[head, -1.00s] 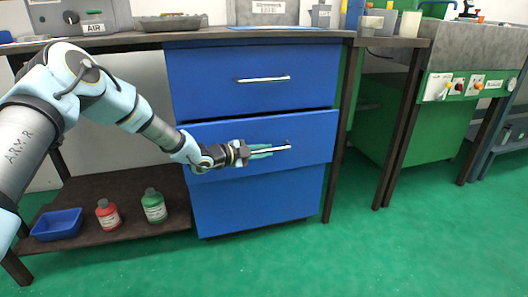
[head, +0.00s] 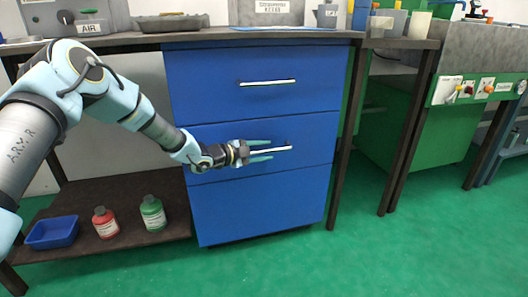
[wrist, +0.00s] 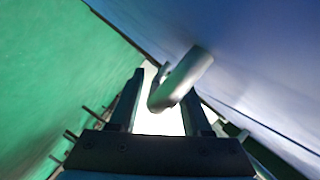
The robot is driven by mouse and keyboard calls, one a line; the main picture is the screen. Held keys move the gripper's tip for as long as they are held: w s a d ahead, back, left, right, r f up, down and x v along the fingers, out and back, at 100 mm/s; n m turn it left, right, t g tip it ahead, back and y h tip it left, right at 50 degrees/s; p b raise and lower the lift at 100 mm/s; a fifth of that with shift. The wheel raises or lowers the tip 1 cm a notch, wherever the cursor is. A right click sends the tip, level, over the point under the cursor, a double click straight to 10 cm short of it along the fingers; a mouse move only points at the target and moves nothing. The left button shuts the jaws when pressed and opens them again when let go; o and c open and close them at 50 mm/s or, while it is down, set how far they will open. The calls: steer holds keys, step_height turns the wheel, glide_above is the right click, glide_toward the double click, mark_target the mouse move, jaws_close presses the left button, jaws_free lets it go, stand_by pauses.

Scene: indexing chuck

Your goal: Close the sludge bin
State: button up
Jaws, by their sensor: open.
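A blue cabinet (head: 256,210) with stacked drawers stands under the workbench, and I see no sludge bin label on it. Its middle drawer (head: 309,137) looks flush, or nearly so, with the fronts above and below. Its silver bar handle (head: 281,150) also shows in the wrist view (wrist: 183,79). My gripper (head: 261,150) is open at the left part of this handle, one finger above and one below in the head view. In the wrist view my gripper (wrist: 160,105) has the handle's end between its spread fingers. Whether either finger touches it I cannot tell.
The top drawer (head: 200,82) looks shut. A lower shelf (head: 100,187) at left holds a blue tray (head: 52,230), a red bottle (head: 105,222) and a green bottle (head: 153,213). A green machine (head: 430,130) stands right. The green floor in front is clear.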

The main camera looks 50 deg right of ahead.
steer(key=p+v, duration=0.2)
steer(key=v, duration=0.9)
steer(key=shift+d, duration=0.1)
stand_by(0.4)
